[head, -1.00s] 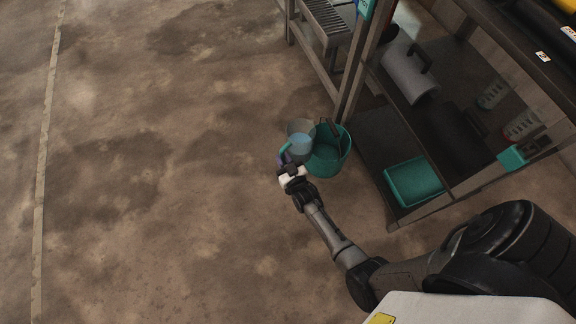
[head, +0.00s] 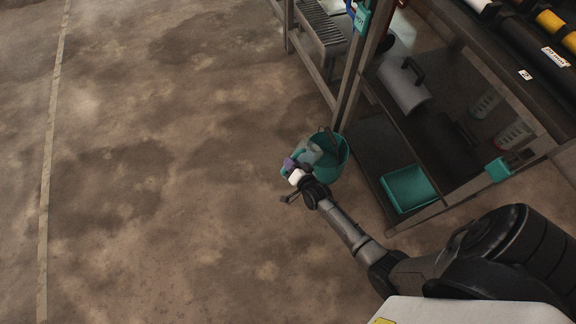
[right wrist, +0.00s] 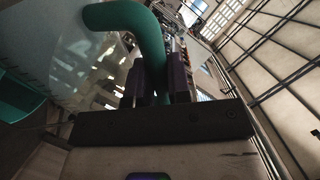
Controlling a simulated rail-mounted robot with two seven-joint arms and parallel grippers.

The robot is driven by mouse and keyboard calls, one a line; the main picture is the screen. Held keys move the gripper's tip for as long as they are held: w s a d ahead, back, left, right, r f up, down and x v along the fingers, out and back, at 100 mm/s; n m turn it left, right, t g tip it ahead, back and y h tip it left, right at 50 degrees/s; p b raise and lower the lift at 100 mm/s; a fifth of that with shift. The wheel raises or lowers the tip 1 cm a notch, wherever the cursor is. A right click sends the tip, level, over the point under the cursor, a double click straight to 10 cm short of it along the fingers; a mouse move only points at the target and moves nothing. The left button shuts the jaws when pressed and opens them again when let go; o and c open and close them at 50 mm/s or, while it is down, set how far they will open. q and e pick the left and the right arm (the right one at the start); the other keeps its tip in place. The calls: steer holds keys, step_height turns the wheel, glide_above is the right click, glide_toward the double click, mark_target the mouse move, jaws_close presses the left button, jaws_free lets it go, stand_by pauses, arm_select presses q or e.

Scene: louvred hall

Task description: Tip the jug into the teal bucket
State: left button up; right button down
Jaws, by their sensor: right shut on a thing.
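The teal bucket (head: 338,168) stands on the floor beside a leg of the shelving rack. The clear jug (head: 314,152) is tilted over the bucket's left side, its mouth towards the bucket. My right gripper (head: 292,167) is left of the bucket, shut on the jug's teal handle. In the right wrist view the handle (right wrist: 135,22) runs down between the dark fingers of my gripper (right wrist: 161,85). The jug's see-through wall (right wrist: 75,55) fills the upper left there, with a teal surface at the left edge. What the bucket holds is unclear. My left gripper is out of view.
Open, stained floor (head: 160,180) lies to the left.

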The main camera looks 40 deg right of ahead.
steer(key=shift+d+r+m, duration=0.15)
steer(key=shift+d+m, duration=0.2)
steer(key=shift+m, duration=0.15)
steer(key=shift+d, duration=0.2)
steer(key=shift+a+r+m+y+p, duration=0.2)
steer(key=shift+a+m+y+p, duration=0.1)
steer(key=shift+p, duration=0.15)
steer(key=shift+s+d, duration=0.1)
steer(key=shift+d, duration=0.15)
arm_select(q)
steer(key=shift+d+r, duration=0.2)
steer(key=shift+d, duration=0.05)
arm_select(e)
steer(key=shift+d, duration=0.1)
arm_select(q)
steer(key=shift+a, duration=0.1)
